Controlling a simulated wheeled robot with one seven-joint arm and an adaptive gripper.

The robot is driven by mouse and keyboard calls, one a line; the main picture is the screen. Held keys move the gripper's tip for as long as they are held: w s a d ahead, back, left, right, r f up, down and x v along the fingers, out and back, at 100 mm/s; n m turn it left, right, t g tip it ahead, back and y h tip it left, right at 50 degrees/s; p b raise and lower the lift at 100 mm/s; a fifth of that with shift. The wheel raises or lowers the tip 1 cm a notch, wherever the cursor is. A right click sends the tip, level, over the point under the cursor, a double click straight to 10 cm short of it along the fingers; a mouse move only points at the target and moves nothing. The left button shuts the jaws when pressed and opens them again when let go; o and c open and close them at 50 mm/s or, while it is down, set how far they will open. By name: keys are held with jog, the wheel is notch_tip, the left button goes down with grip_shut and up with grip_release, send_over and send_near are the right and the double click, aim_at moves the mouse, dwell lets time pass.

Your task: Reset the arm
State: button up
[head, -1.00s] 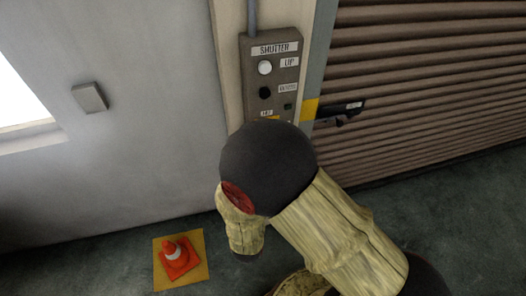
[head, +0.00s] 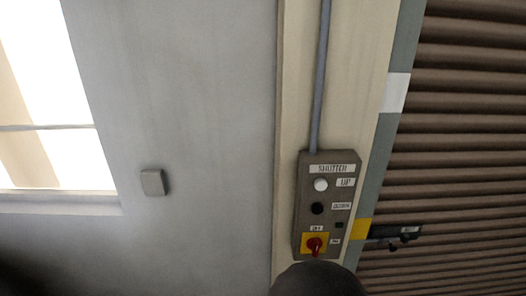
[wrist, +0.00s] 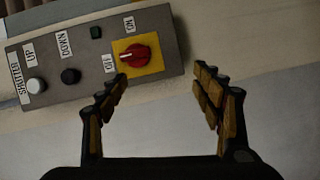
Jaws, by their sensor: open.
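My gripper (wrist: 163,92) shows in the wrist view with its two fingers spread apart and nothing between them. It is in front of the shutter control box (wrist: 95,62), near the red rotary switch (wrist: 135,55) on its yellow plate. I cannot tell that it touches the switch. In the head view the control box (head: 325,210) is mounted upright on a post, with a white UP button, a black button and the red switch (head: 315,246) at the bottom. A dark rounded part of my arm shows below the box there; the gripper is hidden in that view.
A brown slatted shutter (head: 465,150) fills the right side, with a dark latch (head: 390,238) at its edge. A grey wall (head: 200,90) with a small switch plate (head: 154,182) and a bright window (head: 35,100) lies left. A conduit (head: 319,80) runs above the box.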

jog(key=s+a+f+m+g+y, duration=0.35)
jog(key=a+f+g+y, duration=0.35)
jog(key=f, duration=0.5)
jog(key=s+a+r+m+g+y+b, duration=0.1)
jog(key=s+a+m+g, duration=0.1)
jog(key=s+a+g, duration=0.35)
jog(key=s+d+r+m+t+h+b, duration=0.1)
jog(key=s+d+r+m+b, duration=0.1)
jog(key=s+d+r, duration=0.3)
jog(key=s+d+r+m+t+b, duration=0.1)
jog(key=s+d+r+m, duration=0.3)
jog(key=d+r, duration=1)
notch_tip(320, 180, up, 7)
jog(key=shift+s+f+h+b, duration=0.15)
jog(key=shift+s+h+b, duration=0.25)
jog(key=shift+b, duration=0.5)
jog(key=shift+m+t, duration=0.25)
